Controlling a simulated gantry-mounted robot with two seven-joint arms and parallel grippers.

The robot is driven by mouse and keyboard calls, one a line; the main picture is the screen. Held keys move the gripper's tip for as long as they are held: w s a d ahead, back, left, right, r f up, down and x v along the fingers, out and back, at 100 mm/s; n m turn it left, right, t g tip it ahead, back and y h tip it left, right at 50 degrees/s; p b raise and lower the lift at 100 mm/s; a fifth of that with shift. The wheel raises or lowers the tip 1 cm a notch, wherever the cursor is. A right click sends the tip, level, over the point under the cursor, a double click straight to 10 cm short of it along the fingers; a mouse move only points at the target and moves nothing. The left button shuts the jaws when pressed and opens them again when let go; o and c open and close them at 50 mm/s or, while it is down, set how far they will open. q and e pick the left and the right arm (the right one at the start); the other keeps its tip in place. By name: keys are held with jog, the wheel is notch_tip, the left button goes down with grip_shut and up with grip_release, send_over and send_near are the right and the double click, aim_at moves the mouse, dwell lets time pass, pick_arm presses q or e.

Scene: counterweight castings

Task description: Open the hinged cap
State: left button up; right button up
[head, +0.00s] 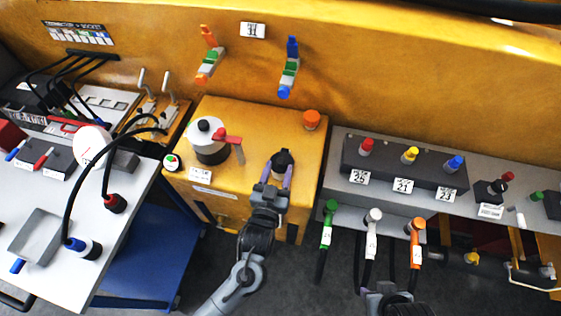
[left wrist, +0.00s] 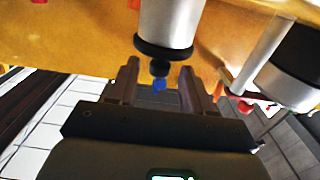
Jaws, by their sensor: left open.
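My left gripper (head: 279,174) is open over the front right of the yellow box (head: 253,128). Its two fingers stand on either side of a small black fitting (head: 283,158), which looks like the cap; its hinge cannot be made out. In the left wrist view, a silver cylinder with a black collar (left wrist: 168,50) and a black, blue-tipped end (left wrist: 159,78) lies at the gap between the open fingers (left wrist: 158,88). Contact cannot be told. A silver pot (head: 208,146) with a red lever stands left on the box.
An orange knob (head: 311,119) stands at the box's back right corner. A grey panel with coloured buttons (head: 405,163) is to the right, with green, white and orange handles (head: 372,222) below. A white table (head: 40,200) with cables is at left.

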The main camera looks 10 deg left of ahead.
aim_at(279, 166)
pick_arm(q)
jog(key=shift+w+d, duration=0.15)
jog(key=shift+w, duration=1.5)
grip_shut()
